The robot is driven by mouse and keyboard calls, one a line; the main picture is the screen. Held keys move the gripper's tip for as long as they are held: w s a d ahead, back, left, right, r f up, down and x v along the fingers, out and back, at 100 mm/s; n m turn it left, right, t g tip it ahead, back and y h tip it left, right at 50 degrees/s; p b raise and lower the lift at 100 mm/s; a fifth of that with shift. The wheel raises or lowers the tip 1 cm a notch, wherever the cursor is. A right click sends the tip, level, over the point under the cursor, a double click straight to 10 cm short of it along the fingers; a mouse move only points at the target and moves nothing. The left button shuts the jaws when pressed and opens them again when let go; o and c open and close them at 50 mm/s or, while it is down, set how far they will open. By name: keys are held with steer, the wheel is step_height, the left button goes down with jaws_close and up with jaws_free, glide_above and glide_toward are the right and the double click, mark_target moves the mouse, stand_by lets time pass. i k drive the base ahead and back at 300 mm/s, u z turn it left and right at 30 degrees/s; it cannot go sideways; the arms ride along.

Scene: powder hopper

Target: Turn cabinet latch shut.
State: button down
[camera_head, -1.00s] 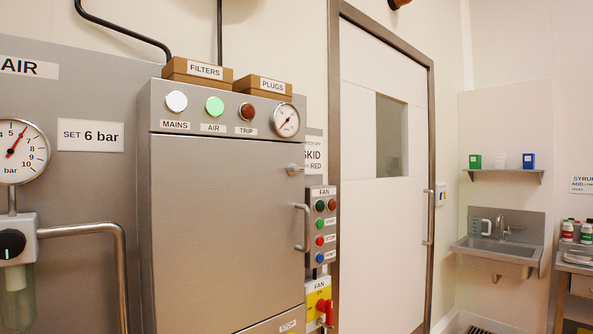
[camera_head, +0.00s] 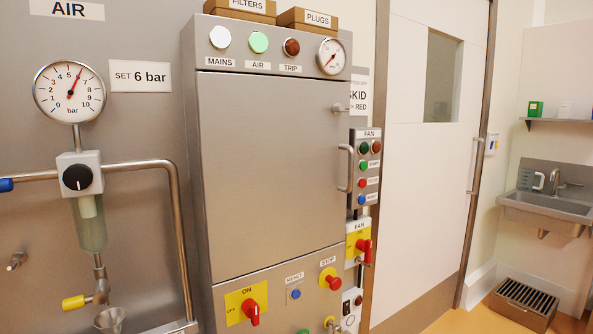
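The grey steel cabinet (camera_head: 270,165) stands in the middle of the view. Its large door looks flush with the frame, with no clear gap showing. A small metal latch (camera_head: 341,108) sticks out sideways near the door's upper right corner. Below it is a vertical bar handle (camera_head: 346,168) on the door's right edge. Whether the latch is engaged is too small to tell. My gripper is not in view.
A fan button panel (camera_head: 367,170) and a red rotary switch (camera_head: 363,246) sit close to the right of the cabinet. An air gauge (camera_head: 77,92) and pipes (camera_head: 172,220) are on the left. A white door (camera_head: 430,160) and a sink (camera_head: 548,205) are further right.

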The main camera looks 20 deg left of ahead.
mark_target(337, 109)
steer(key=z, duration=0.05)
steer(key=k, duration=1.05)
steer(key=u, duration=1.25)
steer(key=i, duration=1.25)
steer(key=z, duration=0.65)
steer(key=i, duration=0.5)
steer(key=z, duration=0.5)
